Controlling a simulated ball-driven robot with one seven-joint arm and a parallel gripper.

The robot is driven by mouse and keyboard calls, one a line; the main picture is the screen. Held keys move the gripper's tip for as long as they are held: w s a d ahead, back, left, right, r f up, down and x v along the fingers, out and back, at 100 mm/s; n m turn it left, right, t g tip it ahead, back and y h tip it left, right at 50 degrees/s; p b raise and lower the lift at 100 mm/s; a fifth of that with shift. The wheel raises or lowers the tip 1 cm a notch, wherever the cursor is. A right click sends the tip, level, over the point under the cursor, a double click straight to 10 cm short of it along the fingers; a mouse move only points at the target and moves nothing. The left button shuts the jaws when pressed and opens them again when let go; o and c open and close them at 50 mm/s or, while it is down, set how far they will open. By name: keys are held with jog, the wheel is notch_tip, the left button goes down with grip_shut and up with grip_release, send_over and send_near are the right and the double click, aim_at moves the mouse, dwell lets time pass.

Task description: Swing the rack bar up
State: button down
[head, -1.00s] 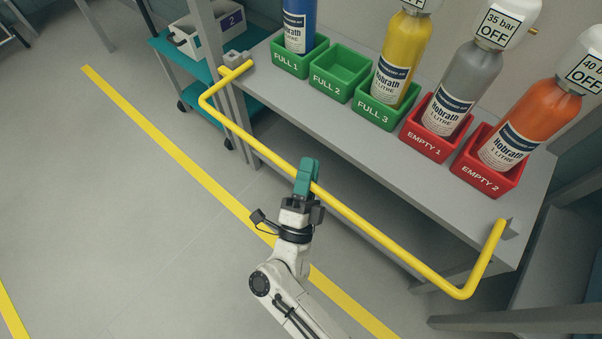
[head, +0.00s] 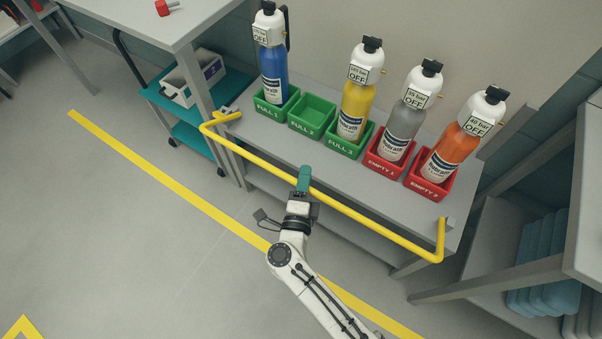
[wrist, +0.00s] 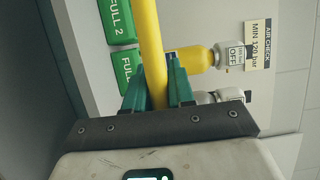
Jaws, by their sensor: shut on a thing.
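The rack bar (head: 372,224) is a long yellow tube with bent ends, running along the front of the grey rack shelf (head: 262,140). Its ends meet the shelf at brackets on the left and right. My gripper (head: 304,178), with green fingers, is shut on the bar a little left of its middle. In the wrist view the bar (wrist: 152,55) passes between the two green fingers (wrist: 160,90). The bar stands out in front of the shelf's front edge. The fingers hide a short piece of it.
A blue cylinder (head: 273,70), a yellow one (head: 356,105), a grey one (head: 402,130) and an orange one (head: 448,155) stand in bins behind the bar; bin FULL 2 (head: 312,115) is empty. A teal trolley (head: 165,98) is at left, a grey side rack (head: 500,270) at right.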

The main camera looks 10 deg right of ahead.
jog(key=w+d+r+g+p, duration=0.1)
jog(key=w+d+r+p, duration=0.2)
jog(key=p, duration=0.4)
jog(key=w+d+r+m+g+y+p, duration=0.1)
jog(key=w+d+r+g+p, duration=0.1)
jog(key=w+d+p, duration=0.4)
jog(key=shift+w+r+p, duration=0.7)
jog(key=shift+w+p, duration=0.15)
jog(key=shift+w, duration=0.2)
jog(key=shift+f, duration=0.1)
jog(key=c, duration=1.1)
grip_release()
jog(key=shift+a+y, duration=0.1)
jog(key=shift+y, duration=0.2)
jog(key=shift+c, duration=0.2)
jog(key=shift+o, duration=0.4)
jog(key=shift+w, duration=0.1)
